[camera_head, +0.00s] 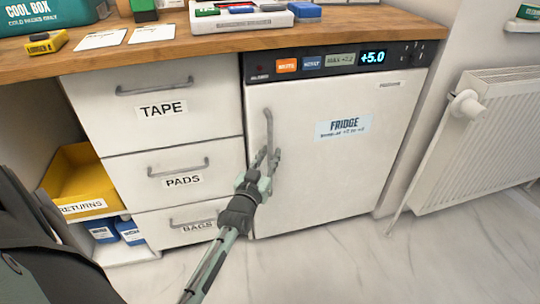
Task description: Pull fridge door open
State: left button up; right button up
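The white fridge (340,175) stands under the wooden counter, with a "FRIDGE" label on its door and a display reading +5.0 above. The door looks shut. Its grey vertical handle (268,130) is near the door's left edge. My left gripper (266,158) is at the lower part of this handle, with fingers that look spread. The view does not show clearly whether the fingers touch the handle or stand just in front of it. My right gripper does not show.
Drawers labelled TAPE (160,108), PADS (181,181) and BAGS are left of the fridge. A yellow returns bin (72,180) is farther left. A white radiator (485,140) stands at the right. The marble floor (350,260) before the fridge is clear.

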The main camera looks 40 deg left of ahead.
pick_arm(q)
jog(key=shift+w+a, duration=0.1)
jog(key=shift+w, duration=0.25)
grip_shut()
jog(key=shift+s, duration=0.1)
